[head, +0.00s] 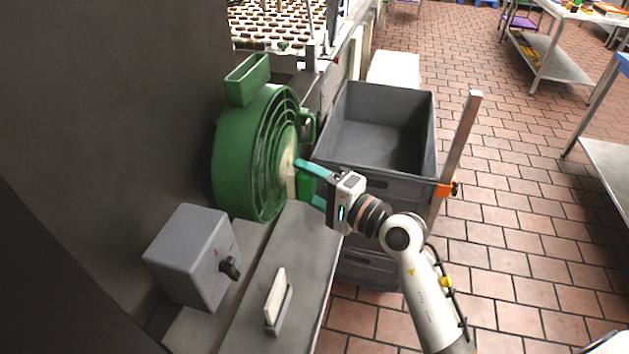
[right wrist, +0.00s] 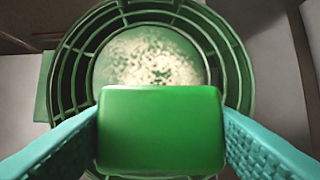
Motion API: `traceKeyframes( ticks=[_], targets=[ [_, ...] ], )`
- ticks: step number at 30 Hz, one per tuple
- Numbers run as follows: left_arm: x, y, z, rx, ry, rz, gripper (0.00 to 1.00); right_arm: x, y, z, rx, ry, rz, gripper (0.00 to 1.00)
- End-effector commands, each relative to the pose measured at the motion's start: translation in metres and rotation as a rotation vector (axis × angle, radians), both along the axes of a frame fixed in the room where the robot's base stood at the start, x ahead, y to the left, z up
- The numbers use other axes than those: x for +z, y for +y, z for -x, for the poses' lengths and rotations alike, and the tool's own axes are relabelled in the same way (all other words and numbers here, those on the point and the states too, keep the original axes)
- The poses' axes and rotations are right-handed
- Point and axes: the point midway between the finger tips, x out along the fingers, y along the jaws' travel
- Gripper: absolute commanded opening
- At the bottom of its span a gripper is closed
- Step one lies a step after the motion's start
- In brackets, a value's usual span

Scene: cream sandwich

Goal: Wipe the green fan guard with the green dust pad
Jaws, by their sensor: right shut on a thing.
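The green fan guard (head: 252,150) is a round drum with curved bars and a handle on top, standing at the left of the counter in the head view. Its pale, dusty centre faces right. In the right wrist view the guard (right wrist: 238,62) is straight ahead, with speckled whitish dust (right wrist: 152,58) on its hub. My right gripper (head: 306,183) is shut on the green dust pad (right wrist: 160,128), with teal fingers on both sides of it. The pad is close in front of the guard's lower face; I cannot tell whether they touch. My left gripper is not in view.
A small white upright piece in a grey holder (head: 276,303) is on the counter (head: 300,250). Stacked grey crates (head: 385,100) stand to the right.

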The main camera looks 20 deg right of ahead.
Motion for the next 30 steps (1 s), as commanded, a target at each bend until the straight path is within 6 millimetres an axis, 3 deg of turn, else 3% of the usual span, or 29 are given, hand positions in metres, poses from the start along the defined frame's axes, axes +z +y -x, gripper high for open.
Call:
traceKeyframes(
  ticks=[30],
  targets=[
    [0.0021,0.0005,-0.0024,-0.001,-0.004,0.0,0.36,0.0002,0.0088,-0.0061,0.0,0.0,-0.001,0.4]
  ],
)
